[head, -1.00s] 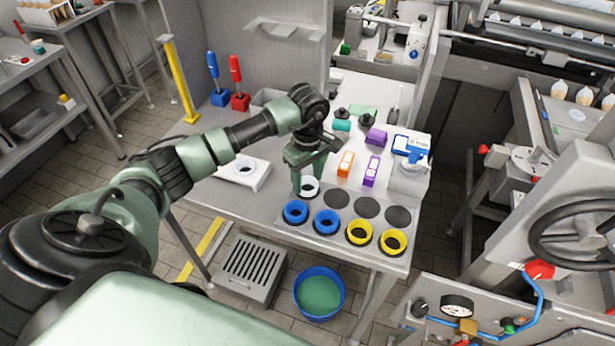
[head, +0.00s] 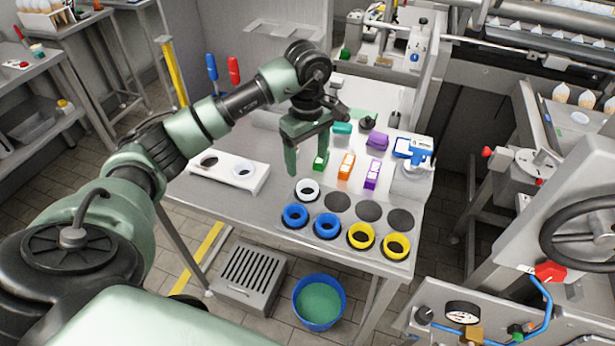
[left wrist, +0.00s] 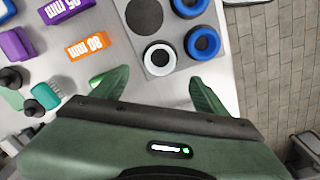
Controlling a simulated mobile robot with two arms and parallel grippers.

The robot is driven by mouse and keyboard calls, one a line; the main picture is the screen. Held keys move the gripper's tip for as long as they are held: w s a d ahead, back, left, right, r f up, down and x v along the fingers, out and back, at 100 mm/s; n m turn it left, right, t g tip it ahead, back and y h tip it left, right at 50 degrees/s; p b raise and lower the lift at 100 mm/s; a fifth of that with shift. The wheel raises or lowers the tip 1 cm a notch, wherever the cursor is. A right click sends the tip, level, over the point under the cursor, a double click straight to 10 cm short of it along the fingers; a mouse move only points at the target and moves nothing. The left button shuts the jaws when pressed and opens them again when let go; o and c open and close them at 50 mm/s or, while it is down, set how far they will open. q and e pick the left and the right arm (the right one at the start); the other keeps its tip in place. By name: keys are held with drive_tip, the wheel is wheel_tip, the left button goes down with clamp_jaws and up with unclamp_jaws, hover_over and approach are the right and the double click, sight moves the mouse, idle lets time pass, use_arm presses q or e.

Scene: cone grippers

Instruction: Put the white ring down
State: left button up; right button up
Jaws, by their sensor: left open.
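The white ring (head: 299,190) lies flat on the grey board (head: 324,189) on the table, at its far left corner. It also shows in the left wrist view (left wrist: 147,58), in front of the fingers, around a dark spot. My left gripper (head: 306,160) is open and empty, above and behind the ring, apart from it. In the left wrist view its two green fingertips (left wrist: 160,80) are spread apart, with nothing between them. My right gripper is not in view.
Two blue rings (head: 295,223) and two yellow rings (head: 361,247) fill the board's near row. Dark spots (head: 369,210) right of the white ring are bare. Orange (head: 345,167) and purple (head: 371,175) boxes stand behind. A white stand (head: 224,177) is left.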

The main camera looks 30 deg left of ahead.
use_arm(q)
wheel_tip(320, 180, up, 4)
drive_tip(key=shift+f+b, duration=0.1)
drive_tip(key=shift+b, duration=0.2)
